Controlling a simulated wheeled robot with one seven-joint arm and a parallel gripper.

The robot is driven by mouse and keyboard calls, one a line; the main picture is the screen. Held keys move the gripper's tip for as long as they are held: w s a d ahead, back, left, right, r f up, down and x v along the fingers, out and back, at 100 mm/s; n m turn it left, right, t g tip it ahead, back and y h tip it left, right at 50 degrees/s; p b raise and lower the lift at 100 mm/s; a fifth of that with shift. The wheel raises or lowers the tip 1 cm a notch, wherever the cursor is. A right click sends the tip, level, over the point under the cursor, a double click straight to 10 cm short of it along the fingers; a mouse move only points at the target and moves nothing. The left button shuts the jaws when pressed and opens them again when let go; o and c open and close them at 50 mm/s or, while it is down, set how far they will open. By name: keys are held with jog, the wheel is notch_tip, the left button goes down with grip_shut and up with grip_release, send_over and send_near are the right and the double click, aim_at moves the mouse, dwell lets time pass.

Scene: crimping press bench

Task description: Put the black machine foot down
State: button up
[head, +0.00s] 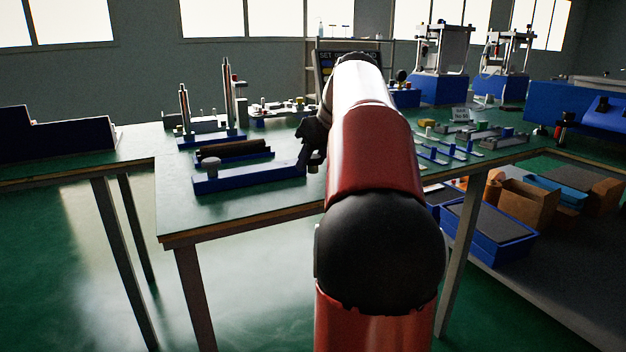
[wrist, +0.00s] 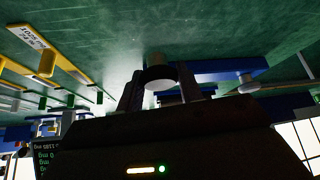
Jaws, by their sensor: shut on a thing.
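In the wrist view, which is upside down, my gripper (wrist: 160,88) is shut on the black machine foot (wrist: 158,77), a dark round piece with a pale cylindrical part. The foot sits between the two fingers, close to the green bench top; I cannot tell whether it touches it. In the head view my gripper (head: 310,142) is a dark shape at the left of my red and white arm, near the right end of a blue holder (head: 250,178). The foot cannot be made out there, and my arm hides part of the bench.
A grey-topped round knob (head: 211,166) stands on the blue holder. Behind it are a blue cradle with a dark roller (head: 235,149) and upright posts (head: 228,95). Small blue fixtures (head: 445,150) lie right of my arm. The bench's front left corner (head: 185,215) is bare.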

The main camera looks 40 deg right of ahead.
aim_at(316, 169)
jog(key=shift+f+b, duration=0.45)
jog(key=shift+f, duration=1.3)
jog(key=shift+f, duration=0.1)
jog(key=shift+f, duration=0.15)
jog(key=o, duration=1)
jog(key=shift+o, duration=0.2)
jog(key=shift+r, duration=0.3)
jog(key=p+v, duration=0.2)
jog(key=v, duration=1)
